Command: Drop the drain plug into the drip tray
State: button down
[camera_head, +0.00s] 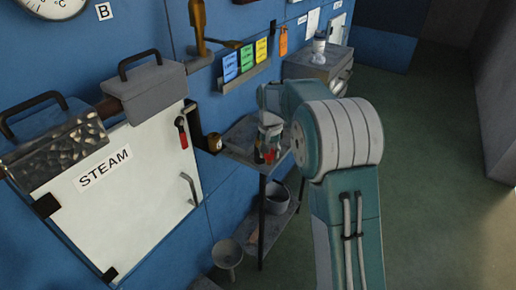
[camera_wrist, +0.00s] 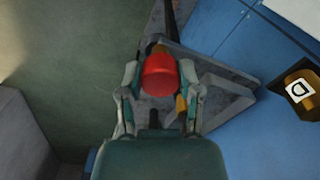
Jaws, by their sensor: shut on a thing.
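The drain plug seems to be the red-capped piece (camera_wrist: 160,76) in the wrist view, with a brass-coloured bit showing beyond it. My gripper (camera_wrist: 159,88) is shut on it, one finger on each side. In the head view my gripper (camera_head: 269,138) is over the small wall shelf, partly covered by my arm, with a little red showing. A flat grey tray (camera_head: 241,132), which looks like the drip tray, lies on that shelf. Grey surfaces of shelf and tray (camera_wrist: 205,66) show beyond the plug in the wrist view; I cannot tell the height between.
A small brown jar (camera_head: 214,142) stands at the shelf's left end; a brass piece marked D (camera_wrist: 300,88) shows in the wrist view. A grey pot (camera_head: 277,199) sits on the lower shelf. The STEAM cabinet (camera_head: 130,205) is left; open floor (camera_head: 430,160) lies right.

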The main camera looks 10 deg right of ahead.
aim_at(253, 137)
jog(key=k+l+z, duration=0.2)
jog(key=l+u, duration=0.3)
jog(key=i+l+u, duration=0.1)
jog(key=u, duration=0.2)
jog(key=l+u, duration=0.3)
jog(key=u, duration=0.15)
jog(key=l+u, duration=0.3)
jog(key=u, duration=0.15)
jog(key=l+u, duration=0.3)
jog(key=u, duration=0.15)
jog(key=l+u, duration=0.5)
jog(key=u, duration=0.2)
jog(key=l+z, duration=0.2)
jog(key=z, duration=0.15)
jog(key=i+l+z, duration=0.1)
jog(key=z, duration=0.3)
jog(key=i+l+z, duration=0.1)
jog(key=l+z, duration=0.25)
jog(key=j, duration=0.1)
